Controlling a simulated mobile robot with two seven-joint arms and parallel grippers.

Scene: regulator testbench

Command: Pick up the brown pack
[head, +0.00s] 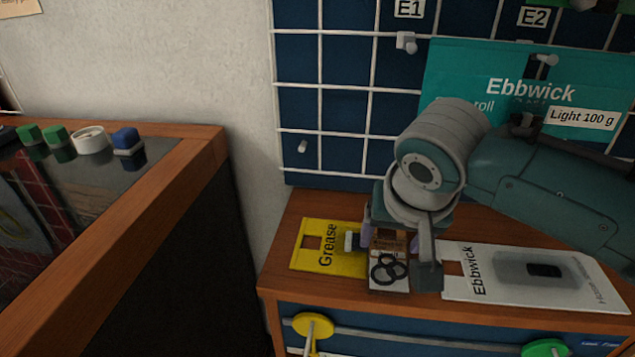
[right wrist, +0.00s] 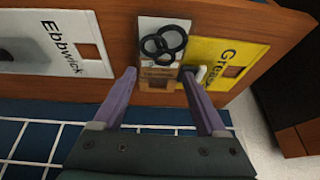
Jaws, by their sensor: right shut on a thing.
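The brown pack (head: 388,270) has a brown header and a pale panel with black rings. It lies on the wooden cabinet top near the front edge, between the yellow Grease pack and the white Ebbwick pack. My right gripper (head: 391,243) comes down over it from above and is shut on its header end. In the right wrist view the pack (right wrist: 161,50) sits between the two purple fingertips (right wrist: 159,74). Whether it is lifted off the surface I cannot tell. My left gripper is not in view.
The yellow Grease pack (head: 338,262) lies close at the left and the white Ebbwick pack (head: 530,279) at the right. Behind stands a blue gridded board (head: 325,110) with pegs and a teal Ebbwick pack (head: 470,75). A wood-edged bench (head: 150,210) is at the left.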

